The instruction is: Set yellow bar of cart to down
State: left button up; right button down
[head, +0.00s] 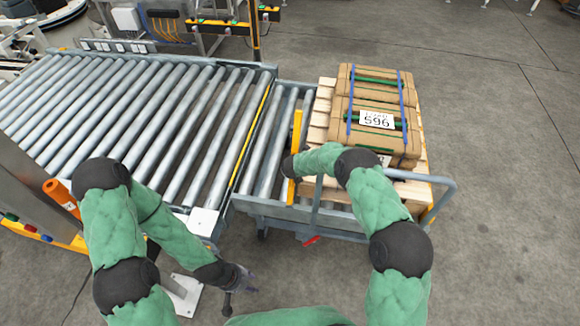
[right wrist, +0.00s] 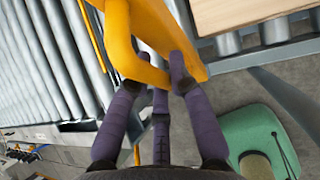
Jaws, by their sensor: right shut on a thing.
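The cart (head: 275,205) stands against the end of the roller conveyor. Its yellow bar (head: 296,130) stands upright at the cart's left part, between bare rollers and the load. In the right wrist view the yellow bar (right wrist: 122,40) runs down into my purple fingers. My right gripper (right wrist: 157,75) is shut on the yellow bar. In the head view my right arm reaches across the cart from the right and hides part of the bar. My left gripper (head: 240,288) hangs low in front of the conveyor's near end, empty, its dark fingers spread apart.
A wooden pallet (head: 318,126) with strapped brown boxes (head: 384,88) labelled 596 sits on the cart. The cart has a grey handle (head: 447,190) at the right and a red pedal (head: 311,240) low in front. The roller conveyor (head: 130,110) fills the left. Open floor (head: 500,140) lies right.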

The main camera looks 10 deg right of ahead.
jog(key=shift+w+p, duration=0.25)
jog(key=shift+p, duration=0.2)
jog(key=c, duration=1.1)
grip_release()
jog(key=v, duration=1.2)
